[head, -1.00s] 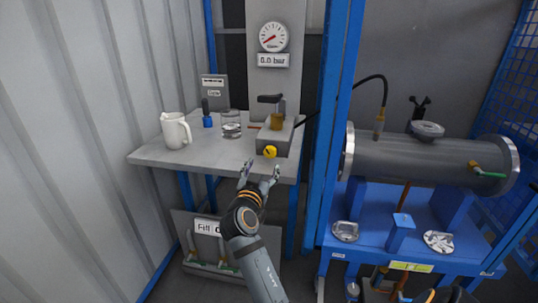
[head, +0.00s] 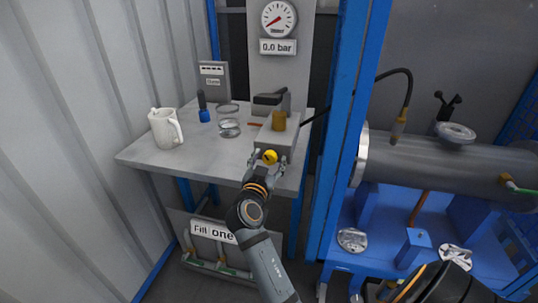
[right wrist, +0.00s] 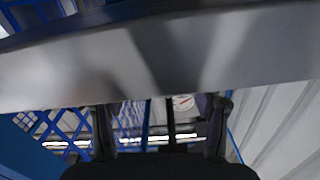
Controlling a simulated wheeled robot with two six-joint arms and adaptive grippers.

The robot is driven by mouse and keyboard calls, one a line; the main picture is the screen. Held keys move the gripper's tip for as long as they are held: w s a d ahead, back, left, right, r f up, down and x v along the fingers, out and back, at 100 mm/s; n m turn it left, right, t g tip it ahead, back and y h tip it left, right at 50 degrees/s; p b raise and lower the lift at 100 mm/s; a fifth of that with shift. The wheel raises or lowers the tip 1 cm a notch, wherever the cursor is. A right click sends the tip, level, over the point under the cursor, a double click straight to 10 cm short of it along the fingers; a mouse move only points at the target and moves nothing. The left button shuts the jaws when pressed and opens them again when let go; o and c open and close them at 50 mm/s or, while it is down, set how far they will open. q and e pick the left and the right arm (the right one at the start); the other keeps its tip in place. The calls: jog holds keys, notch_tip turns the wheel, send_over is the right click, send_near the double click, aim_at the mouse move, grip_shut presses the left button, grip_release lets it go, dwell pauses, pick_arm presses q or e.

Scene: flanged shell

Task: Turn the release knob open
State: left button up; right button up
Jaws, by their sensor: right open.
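The release knob (head: 270,157) is small, round and yellow, on the front of a grey block (head: 277,138) near the table's front edge. My right gripper (head: 268,162) is open in front of the block. Its fingertips are to either side of the knob; I cannot tell whether they touch it. In the right wrist view my two open fingers (right wrist: 160,118) show below a broad grey surface, and the knob cannot be made out there. The gauge (head: 279,17) stands above the block, with a sign reading 0.0 bar.
The table (head: 150,155) holds a white jug (head: 165,128), a glass vessel (head: 229,127) and a blue-based item (head: 204,114). A blue post (head: 345,130) stands to the right, with a grey cylinder (head: 430,165) beyond it. The table's front left is clear.

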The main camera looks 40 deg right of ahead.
jog(key=shift+a, duration=0.1)
jog(key=shift+r, duration=0.1)
jog(key=shift+c, duration=1)
jog(key=c, duration=1)
